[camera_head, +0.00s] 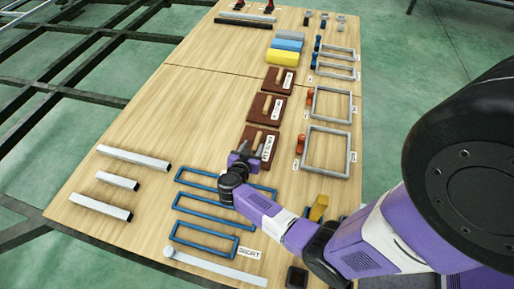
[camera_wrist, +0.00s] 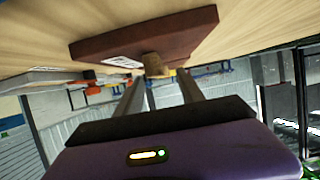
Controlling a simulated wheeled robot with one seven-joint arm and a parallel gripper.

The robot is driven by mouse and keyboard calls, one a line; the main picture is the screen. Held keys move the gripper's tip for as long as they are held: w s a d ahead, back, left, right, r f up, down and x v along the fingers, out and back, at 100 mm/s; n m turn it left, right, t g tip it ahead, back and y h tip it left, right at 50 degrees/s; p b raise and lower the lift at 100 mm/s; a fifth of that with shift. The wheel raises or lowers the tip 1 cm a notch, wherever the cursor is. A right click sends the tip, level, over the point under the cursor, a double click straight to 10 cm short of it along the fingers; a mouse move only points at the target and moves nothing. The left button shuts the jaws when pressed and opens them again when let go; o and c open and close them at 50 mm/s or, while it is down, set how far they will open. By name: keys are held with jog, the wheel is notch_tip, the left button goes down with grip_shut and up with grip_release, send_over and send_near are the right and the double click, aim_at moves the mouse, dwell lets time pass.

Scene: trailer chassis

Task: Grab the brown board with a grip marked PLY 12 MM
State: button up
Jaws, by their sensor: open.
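Three brown boards with light wooden grips lie in a row on the wooden table: a far one (camera_head: 286,72), a middle one (camera_head: 258,104) and a near one (camera_head: 248,134). Each has a white label, too small to read for certain. My gripper (camera_head: 247,151) is open at the near board, covering part of its front edge. In the wrist view, a brown board (camera_wrist: 108,44) with its grip (camera_wrist: 153,65) is straight ahead of my open fingers (camera_wrist: 161,75). The grip shows between the fingertips, nearer the left one; I cannot tell whether they touch it.
Blue rectangular frames (camera_head: 206,236) lie in front of the boards, under my arm. Grey frames (camera_head: 328,150) and orange pieces lie to the right. Metal tubes (camera_head: 118,180) lie at the left. Yellow and blue blocks (camera_head: 283,57) are beyond the boards. The table's left middle is clear.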

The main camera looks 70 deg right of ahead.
aim_at(256, 143)
jog(key=x, duration=0.1)
jog(key=b+x, duration=0.1)
jog(key=x, duration=0.1)
jog(key=b+x, duration=0.1)
jog(key=shift+s+d+f, duration=0.15)
jog(key=shift+s+d, duration=0.1)
jog(key=shift+s, duration=0.05)
jog(key=shift+w+d, duration=0.1)
jog(key=shift+d, duration=0.25)
grip_shut()
dwell(0.9)
